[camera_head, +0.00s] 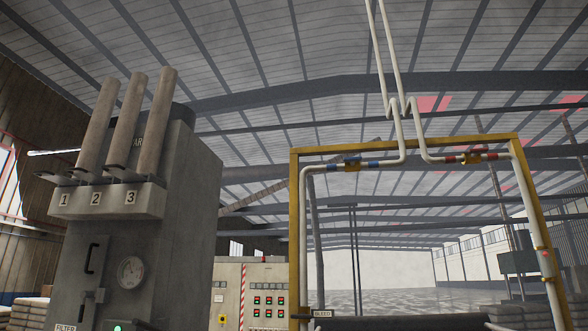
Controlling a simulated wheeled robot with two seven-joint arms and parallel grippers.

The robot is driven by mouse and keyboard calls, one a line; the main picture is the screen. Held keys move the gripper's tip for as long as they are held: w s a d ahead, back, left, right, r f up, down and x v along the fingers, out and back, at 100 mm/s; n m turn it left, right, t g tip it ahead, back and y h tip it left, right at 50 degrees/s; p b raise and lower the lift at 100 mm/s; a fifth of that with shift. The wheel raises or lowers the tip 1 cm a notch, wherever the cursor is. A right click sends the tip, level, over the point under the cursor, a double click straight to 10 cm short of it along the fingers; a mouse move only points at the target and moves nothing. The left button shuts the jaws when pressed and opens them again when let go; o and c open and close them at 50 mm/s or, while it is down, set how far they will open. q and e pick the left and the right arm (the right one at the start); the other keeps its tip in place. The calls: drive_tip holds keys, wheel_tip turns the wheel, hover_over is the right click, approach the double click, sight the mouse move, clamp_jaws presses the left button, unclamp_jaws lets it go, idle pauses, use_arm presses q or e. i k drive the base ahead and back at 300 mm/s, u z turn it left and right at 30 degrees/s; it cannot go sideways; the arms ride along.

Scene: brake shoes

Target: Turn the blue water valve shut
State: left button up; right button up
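A valve with a brass body and blue parts (351,164) sits in the left white pipe, high up near the top of a yellow frame (296,230). Its handle is too small to make out, so I cannot tell if it is open or shut. A similar valve with red bands (472,158) sits in the right white pipe. Neither of my grippers is in view.
A grey machine (175,220) with three upright cylinders, numbered 1 to 3, and a round gauge (131,272) stands at the left. A control cabinet (265,285) stands behind. A small label (322,313) and a dark shape are at the bottom.

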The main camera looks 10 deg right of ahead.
sight(352, 160)
drive_tip(key=u, duration=0.05)
drive_tip(key=i, duration=1)
drive_tip(key=z, duration=0.35)
